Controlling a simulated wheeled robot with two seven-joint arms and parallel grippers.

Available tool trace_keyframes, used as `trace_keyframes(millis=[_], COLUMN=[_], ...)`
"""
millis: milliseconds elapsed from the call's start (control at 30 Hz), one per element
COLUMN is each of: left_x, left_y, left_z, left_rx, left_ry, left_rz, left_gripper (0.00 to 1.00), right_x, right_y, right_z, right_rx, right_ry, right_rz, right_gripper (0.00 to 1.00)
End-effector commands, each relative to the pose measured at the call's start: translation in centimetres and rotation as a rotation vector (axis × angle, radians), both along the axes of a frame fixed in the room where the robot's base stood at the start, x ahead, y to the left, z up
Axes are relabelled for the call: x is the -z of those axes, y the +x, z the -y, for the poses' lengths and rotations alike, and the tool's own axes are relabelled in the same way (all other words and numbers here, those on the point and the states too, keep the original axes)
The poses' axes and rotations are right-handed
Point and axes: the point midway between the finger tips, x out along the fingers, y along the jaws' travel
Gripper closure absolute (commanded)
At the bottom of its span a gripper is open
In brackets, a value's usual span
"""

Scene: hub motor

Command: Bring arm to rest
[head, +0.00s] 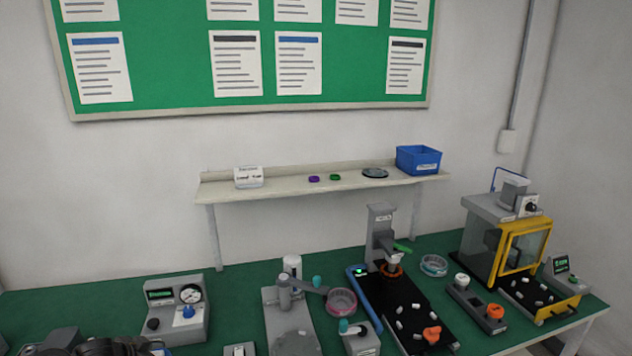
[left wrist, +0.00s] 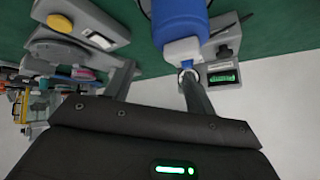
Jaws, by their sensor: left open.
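My left gripper (left wrist: 157,72) shows in the left wrist view with its two fingers spread apart and nothing visible between them. A blue bottle (left wrist: 185,22) with a white cap is beyond the fingers, close to the right finger in the picture; I cannot tell whether they touch. In the head view a dark, rounded part, probably of my left arm, is at the bottom left edge, and its fingers cannot be made out. My right gripper is in neither view.
The green bench (head: 100,310) holds a gauge box (head: 178,310), a lever press (head: 384,240), a yellow-framed enclosure (head: 520,250) and a button box (head: 475,302). A shelf (head: 280,187) behind carries a blue bin (head: 418,160). A grey unit with a green display (left wrist: 222,75) is near the right finger.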

Motion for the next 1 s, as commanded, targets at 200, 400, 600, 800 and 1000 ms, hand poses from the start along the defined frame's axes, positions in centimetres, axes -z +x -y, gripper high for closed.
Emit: trace_keyframes(millis=[200, 400, 600, 800, 1000], left_x=[4.7, 6.6, 5.8, 4.6, 3.2], left_y=[-5.6, -15.7, -23.3, -28.9, -33.4], left_z=[7.3, 15.0, 18.6, 20.8, 22.5], left_rx=[0.004, -0.06, -0.125, -0.172, -0.209], left_ry=[0.087, 0.108, 0.067, 0.011, -0.05], left_rz=[-0.024, -0.119, -0.233, -0.333, -0.425], left_gripper=[0.45, 0.45, 0.45, 0.45, 0.45], right_x=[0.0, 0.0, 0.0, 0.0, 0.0], right_y=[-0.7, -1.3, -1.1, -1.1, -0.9], right_z=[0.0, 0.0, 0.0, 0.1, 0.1], right_rx=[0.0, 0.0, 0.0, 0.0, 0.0], right_ry=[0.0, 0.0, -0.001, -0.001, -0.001], right_rz=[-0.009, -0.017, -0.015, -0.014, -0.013], right_gripper=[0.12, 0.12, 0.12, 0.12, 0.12])
